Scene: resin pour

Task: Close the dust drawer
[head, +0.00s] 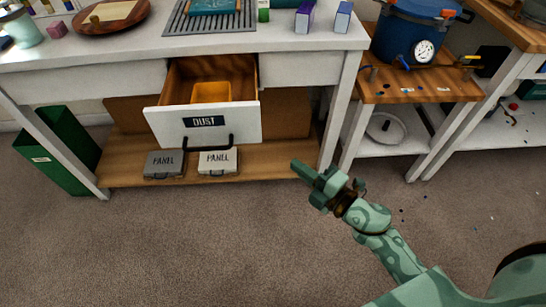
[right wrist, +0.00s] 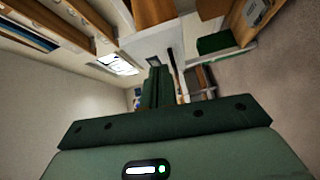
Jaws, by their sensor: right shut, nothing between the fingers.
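My left gripper is in neither view.
Two panel boxes (head: 164,164) (head: 217,162) lie on the low wooden shelf (head: 270,160) below the drawer. A green bin (head: 62,145) stands at the left. A blue pot with a gauge (head: 400,40) stands on a side stand at the right.

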